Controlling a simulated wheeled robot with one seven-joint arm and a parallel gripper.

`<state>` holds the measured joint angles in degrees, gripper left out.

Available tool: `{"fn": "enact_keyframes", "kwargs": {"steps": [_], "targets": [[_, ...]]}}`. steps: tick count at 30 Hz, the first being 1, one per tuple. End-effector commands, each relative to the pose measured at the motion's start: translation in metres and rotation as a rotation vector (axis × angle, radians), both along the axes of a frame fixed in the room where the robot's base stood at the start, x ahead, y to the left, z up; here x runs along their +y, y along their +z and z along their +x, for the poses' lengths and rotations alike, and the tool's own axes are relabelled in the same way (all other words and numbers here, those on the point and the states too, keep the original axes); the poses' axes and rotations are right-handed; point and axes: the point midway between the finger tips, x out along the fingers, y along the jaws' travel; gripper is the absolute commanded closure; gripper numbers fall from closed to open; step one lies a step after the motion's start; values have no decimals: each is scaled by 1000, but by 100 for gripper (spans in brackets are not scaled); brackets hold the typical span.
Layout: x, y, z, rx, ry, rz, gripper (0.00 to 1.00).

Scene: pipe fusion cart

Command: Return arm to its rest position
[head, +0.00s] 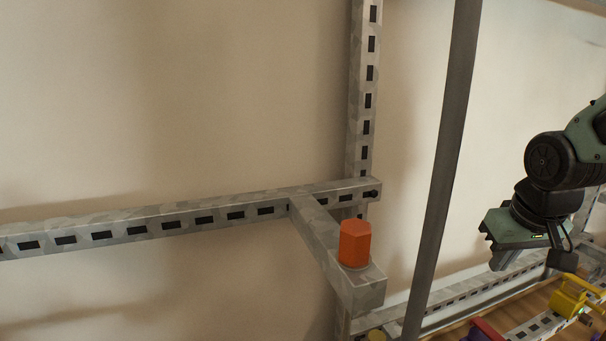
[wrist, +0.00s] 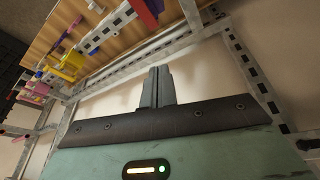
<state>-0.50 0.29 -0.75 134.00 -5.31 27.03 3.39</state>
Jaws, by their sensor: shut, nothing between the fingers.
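My arm comes in from the right edge of the head view, with my gripper (head: 502,262) at its lower end, over the cart area. In the wrist view the two fingers of my gripper (wrist: 157,75) stand close together with no object between them. The gripper hangs in free space, apart from the rails and the items below it. The upper part of my arm is cut off by the frame edge.
An orange hexagonal cap (head: 355,243) stands on a short metal bracket (head: 330,250) off a slotted rail (head: 150,225). A dark upright post (head: 447,150) stands left of my gripper. A wooden board (head: 535,305) with a yellow clamp (head: 572,296) lies below right.

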Motion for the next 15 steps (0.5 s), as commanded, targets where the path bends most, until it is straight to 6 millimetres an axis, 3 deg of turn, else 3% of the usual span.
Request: {"fn": "enact_keyframes", "kwargs": {"steps": [3,7,11,15], "targets": [[6,-32,-37,53,-2,26,100],[10,-60,-75,101,-8,47,100],[57,-59,-86,132,130,51,100],[108,-58,-112,184,291,45,100]]}}
